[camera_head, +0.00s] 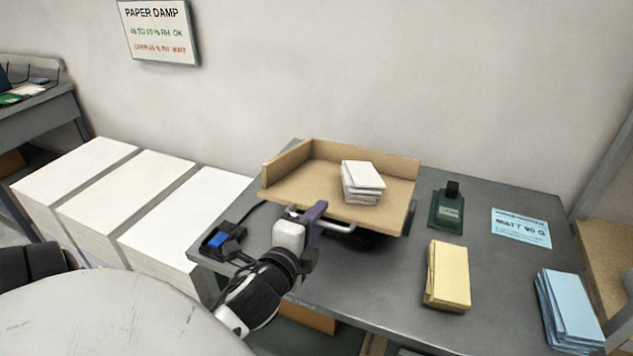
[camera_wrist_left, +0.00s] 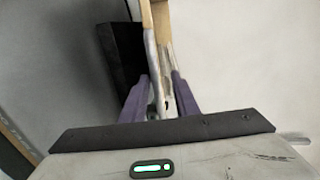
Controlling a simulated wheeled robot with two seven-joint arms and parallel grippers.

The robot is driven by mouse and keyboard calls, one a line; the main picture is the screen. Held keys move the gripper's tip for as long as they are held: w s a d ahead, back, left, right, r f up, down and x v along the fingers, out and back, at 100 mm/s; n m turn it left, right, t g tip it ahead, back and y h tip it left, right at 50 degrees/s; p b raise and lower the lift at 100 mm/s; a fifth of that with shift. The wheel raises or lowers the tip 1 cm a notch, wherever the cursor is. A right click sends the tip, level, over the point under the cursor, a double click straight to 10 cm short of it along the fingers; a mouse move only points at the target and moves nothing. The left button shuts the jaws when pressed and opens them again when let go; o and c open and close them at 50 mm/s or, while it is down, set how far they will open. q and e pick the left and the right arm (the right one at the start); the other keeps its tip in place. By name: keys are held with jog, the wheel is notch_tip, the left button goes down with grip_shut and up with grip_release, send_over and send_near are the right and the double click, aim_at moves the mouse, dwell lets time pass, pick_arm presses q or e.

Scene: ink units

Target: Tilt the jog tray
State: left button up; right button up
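The jog tray (camera_head: 318,176) is a tan tray with raised walls at its left and back, on the grey table. A white paper stack (camera_head: 362,176) lies on it, its sheets uneven. A metal bar handle (camera_head: 343,229) runs along the tray's front edge. My left gripper (camera_head: 315,211), with purple fingers, is at the handle's left end. In the left wrist view the fingers (camera_wrist_left: 160,98) sit on both sides of the handle bar (camera_wrist_left: 152,60), close against it. The tray's front edge stands above the table, with a dark shape beneath. My right gripper is not in view.
A blue-buttoned box (camera_head: 219,240) sits left of the tray. A green device (camera_head: 447,208), a blue card (camera_head: 521,228), a yellow paper stack (camera_head: 447,275) and a blue paper stack (camera_head: 570,312) stand to the right. White paper piles (camera_head: 185,215) are at left.

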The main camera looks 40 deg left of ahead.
pick_arm(q)
jog(key=v, duration=1)
jog(key=shift+s, duration=0.2)
jog(key=s+d+f+n+g+h, duration=0.3)
jog(key=s+d+f+n+g, duration=0.25)
jog(key=f, duration=0.25)
jog(key=s+d+f+n+g+h, duration=0.35)
jog(key=d+f+n+g, duration=0.2)
jog(key=d+f, duration=0.2)
jog(key=w+d+f+t+h, duration=0.1)
jog(key=d+f+t, duration=0.1)
jog(key=f, duration=0.4)
jog(key=w+d+f+t+h, duration=0.1)
jog(key=d+f+t, duration=0.2)
jog(key=f, duration=0.4)
jog(key=shift+w+f, duration=0.25)
jog(key=shift+w, duration=0.15)
